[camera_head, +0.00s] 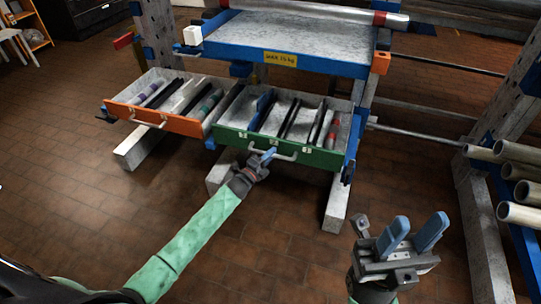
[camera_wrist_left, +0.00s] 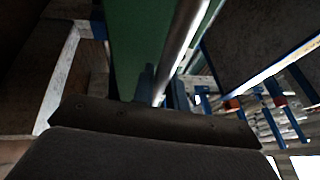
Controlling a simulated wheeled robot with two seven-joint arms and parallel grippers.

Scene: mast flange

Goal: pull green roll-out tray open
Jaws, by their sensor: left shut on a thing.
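The green roll-out tray (camera_head: 310,155) stands out from the rack below the blue-edged shelf, with its contents showing. Its front bears a pale bar handle (camera_head: 285,156). My left gripper (camera_head: 268,155) is shut on the left part of that handle. In the left wrist view the handle bar (camera_wrist_left: 186,45) runs up from the blue fingers, beside the green tray front (camera_wrist_left: 138,45). My right gripper (camera_head: 414,233) is open and empty, in the air at the lower right, well away from the tray.
An orange-fronted tray (camera_head: 160,119) also stands out, left of the green one. The blue-edged shelf (camera_head: 290,60) is above both. Pale rack feet (camera_head: 337,205) reach forward along the floor. Several pipes (camera_head: 520,190) lie on a rack at the right. Brick-coloured floor in front is clear.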

